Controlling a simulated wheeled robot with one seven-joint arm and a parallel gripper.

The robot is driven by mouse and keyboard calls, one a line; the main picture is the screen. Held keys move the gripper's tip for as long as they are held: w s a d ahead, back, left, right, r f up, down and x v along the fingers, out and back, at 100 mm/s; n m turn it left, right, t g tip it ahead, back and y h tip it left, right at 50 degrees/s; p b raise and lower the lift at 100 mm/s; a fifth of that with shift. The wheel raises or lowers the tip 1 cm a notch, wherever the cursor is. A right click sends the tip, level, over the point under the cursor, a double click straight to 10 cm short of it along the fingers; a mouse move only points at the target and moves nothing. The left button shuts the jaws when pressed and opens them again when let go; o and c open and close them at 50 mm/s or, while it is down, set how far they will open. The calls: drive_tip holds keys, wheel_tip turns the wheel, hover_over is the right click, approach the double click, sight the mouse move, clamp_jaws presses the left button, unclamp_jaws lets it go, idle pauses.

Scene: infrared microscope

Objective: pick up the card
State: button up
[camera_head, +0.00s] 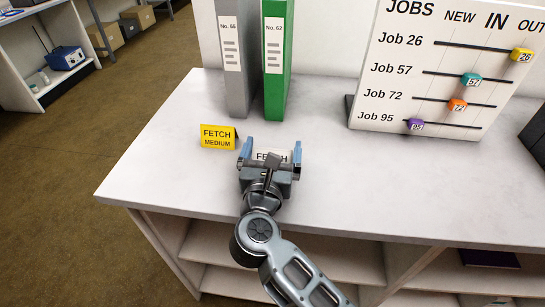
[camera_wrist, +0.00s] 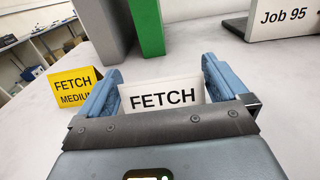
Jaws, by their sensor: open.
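A white card printed FETCH (camera_wrist: 163,97) stands on the white counter, centred in the wrist view. In the head view the card (camera_head: 271,156) is mostly hidden behind my gripper. My gripper (camera_head: 270,150) is open, with one blue finger on each side of the card; in the wrist view the fingers (camera_wrist: 160,72) flank it with a small gap at the left. I cannot tell whether the right finger touches it. A yellow folded card reading FETCH MEDIUM (camera_head: 219,137) stands just left of my gripper, and it also shows in the wrist view (camera_wrist: 76,87).
A grey binder (camera_head: 233,75) and a green binder (camera_head: 277,70) stand upright behind the cards. A jobs board (camera_head: 430,70) with coloured sliders stands at the back right. The white counter (camera_head: 390,190) is clear to the right of my gripper. Open shelves lie below its front edge.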

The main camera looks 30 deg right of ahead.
drive_tip(key=shift+c, duration=0.3)
drive_tip(key=c, duration=0.6)
